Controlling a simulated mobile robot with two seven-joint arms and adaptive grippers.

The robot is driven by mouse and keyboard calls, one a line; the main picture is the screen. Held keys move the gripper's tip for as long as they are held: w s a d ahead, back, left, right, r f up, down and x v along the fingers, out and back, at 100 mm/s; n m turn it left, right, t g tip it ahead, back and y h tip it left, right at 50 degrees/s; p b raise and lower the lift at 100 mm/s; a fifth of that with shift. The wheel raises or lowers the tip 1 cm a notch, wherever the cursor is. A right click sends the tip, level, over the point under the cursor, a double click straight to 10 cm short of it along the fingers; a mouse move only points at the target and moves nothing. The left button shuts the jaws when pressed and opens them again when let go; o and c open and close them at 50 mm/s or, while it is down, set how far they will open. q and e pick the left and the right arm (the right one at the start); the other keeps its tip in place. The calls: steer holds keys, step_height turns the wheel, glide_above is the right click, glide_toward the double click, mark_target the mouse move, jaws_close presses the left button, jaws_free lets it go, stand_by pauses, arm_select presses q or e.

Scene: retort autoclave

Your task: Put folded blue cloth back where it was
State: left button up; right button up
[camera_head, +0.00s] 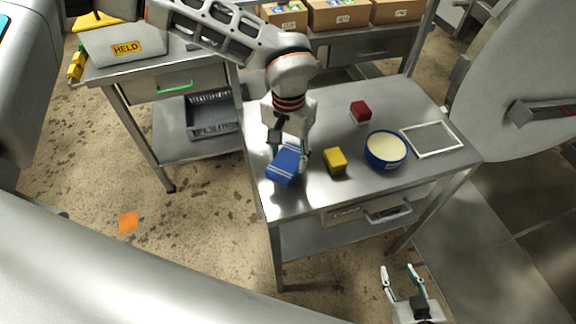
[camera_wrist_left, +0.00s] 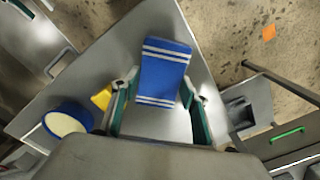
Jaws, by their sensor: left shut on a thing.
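The folded blue cloth (camera_head: 284,165) with white stripes is at the left end of the steel table (camera_head: 350,190) in the head view. My left gripper (camera_head: 289,153) is shut on it from above. In the left wrist view the cloth (camera_wrist_left: 164,72) lies between the two green-padded fingers of the left gripper (camera_wrist_left: 157,112). I cannot tell whether the cloth touches the tabletop. My right gripper (camera_head: 402,277) is open and empty, low at the bottom right of the head view, apart from the table.
On the table, a yellow block (camera_head: 335,161) is just right of the cloth. A blue bowl (camera_head: 386,149), a red block (camera_head: 361,111) and a white-edged frame (camera_head: 432,139) are further right. A white HELD bin (camera_head: 122,45) stands on the back-left table. An orange square (camera_head: 128,222) is on the floor.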

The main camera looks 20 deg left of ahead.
mark_target(288, 168)
arm_select(q)
step_height(288, 168, down, 5)
steer(key=shift+r, duration=0.1)
stand_by(0.3)
steer(key=o, duration=1)
